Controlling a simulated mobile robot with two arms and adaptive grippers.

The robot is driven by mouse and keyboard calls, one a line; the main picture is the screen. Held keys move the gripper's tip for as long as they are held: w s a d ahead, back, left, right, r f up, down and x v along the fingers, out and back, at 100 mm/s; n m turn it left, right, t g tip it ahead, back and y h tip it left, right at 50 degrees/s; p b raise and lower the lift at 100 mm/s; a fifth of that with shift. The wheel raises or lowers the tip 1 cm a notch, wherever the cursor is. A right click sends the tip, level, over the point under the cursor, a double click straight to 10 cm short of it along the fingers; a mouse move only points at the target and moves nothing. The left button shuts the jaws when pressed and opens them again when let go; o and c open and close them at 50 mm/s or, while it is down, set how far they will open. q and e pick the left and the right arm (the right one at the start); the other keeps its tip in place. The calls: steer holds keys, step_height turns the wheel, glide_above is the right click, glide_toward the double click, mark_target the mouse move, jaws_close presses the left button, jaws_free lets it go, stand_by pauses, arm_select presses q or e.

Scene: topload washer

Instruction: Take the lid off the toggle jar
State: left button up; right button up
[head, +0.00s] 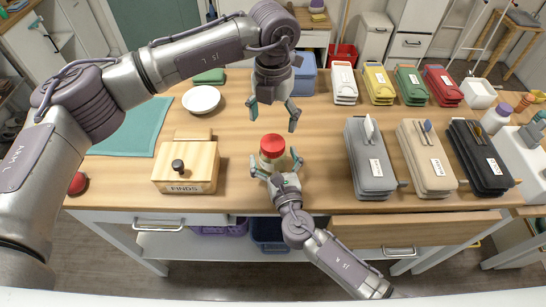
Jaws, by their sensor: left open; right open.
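The toggle jar, a small clear jar (268,162) with a red lid (272,144), stands upright on the wooden table. The lid is on the jar. My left gripper (274,122) is open and points down just above the red lid, with a small gap between. My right gripper (275,164) is open at the lower part of the jar, with its fingers on either side. I cannot tell whether the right fingers touch the glass.
A grey case (372,160) stands to the right. An open drawer (410,228) juts out at the front right.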

mark_target(272, 142)
arm_select(q)
steer(key=shift+w+a+f, duration=0.1)
steer(key=shift+w, duration=0.1)
arm_select(e)
steer(key=shift+w+a, duration=0.15)
steer(key=shift+w, duration=0.35)
arm_select(q)
steer(key=shift+s, duration=0.1)
arm_select(e)
steer(key=shift+s, duration=0.1)
steer(key=c, duration=0.6)
jaws_close()
arm_select(q)
steer(key=m, duration=0.6)
arm_select(e)
steer(key=shift+f, duration=0.1)
arm_select(q)
steer(key=m, duration=0.4)
steer(key=shift+m, duration=0.4)
steer(key=m, duration=0.4)
steer(key=shift+m, duration=0.3)
steer(key=m, duration=1)
steer(key=shift+m, duration=0.3)
steer(key=m, duration=0.9)
steer(key=shift+f+m, duration=0.4)
steer(key=shift+m, duration=0.1)
steer(key=shift+f, duration=3.6)
